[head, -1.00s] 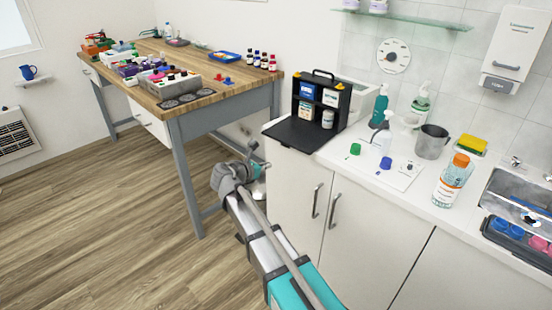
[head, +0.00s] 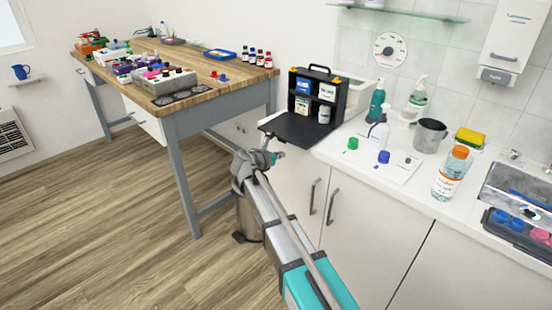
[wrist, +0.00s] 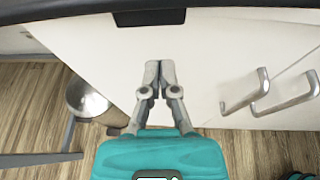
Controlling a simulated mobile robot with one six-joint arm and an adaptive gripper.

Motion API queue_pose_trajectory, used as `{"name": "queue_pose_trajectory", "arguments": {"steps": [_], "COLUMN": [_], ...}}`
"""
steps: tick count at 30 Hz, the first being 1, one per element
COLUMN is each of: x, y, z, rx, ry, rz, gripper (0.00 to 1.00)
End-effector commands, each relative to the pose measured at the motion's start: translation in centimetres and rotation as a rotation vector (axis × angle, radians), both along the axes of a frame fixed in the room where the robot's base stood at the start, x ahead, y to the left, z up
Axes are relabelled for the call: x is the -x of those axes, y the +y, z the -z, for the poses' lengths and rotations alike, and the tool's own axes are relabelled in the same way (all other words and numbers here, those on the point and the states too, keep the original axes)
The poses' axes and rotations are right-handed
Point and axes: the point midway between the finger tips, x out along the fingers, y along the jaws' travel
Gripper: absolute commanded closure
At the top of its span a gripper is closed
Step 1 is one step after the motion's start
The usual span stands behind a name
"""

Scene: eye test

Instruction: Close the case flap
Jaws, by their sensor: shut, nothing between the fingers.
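The black case (head: 341,103) stands upright on the white counter, with bottles and boxes on its shelves. Its flap (head: 292,129) is folded down toward me, lying nearly flat and reaching past the counter's front edge. My gripper (head: 280,154) is just below and in front of the flap's front edge, apart from it as far as I can tell. In the wrist view my gripper (wrist: 153,66) is shut and empty, its fingertips together before the white cabinet front. A black piece (wrist: 148,17) shows above the fingertips, perhaps part of the flap.
Cabinet handles (head: 312,197) stick out right of my gripper. A metal bin (head: 248,218) stands on the floor below my arm. A spray bottle (head: 378,132), a grey jug (head: 430,136) and coloured caps stand right of the case. A wooden workbench (head: 205,95) is at left.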

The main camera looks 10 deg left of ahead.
Motion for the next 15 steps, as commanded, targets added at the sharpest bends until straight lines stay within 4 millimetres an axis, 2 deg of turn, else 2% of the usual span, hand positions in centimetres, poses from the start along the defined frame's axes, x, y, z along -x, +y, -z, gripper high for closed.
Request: {"name": "queue_pose_trajectory", "arguments": {"steps": [1, 7, 15], "x": [0.0, 0.1, 0.1], "y": [0.0, 0.0, 0.0], "z": [-0.7, -2.1, -3.2], "rx": [0.0, 0.0, 0.0], "ry": [0.0, 0.0, 0.0], "rz": [0.0, 0.0, 0.0], "gripper": [1.0, 1.0, 1.0]}}
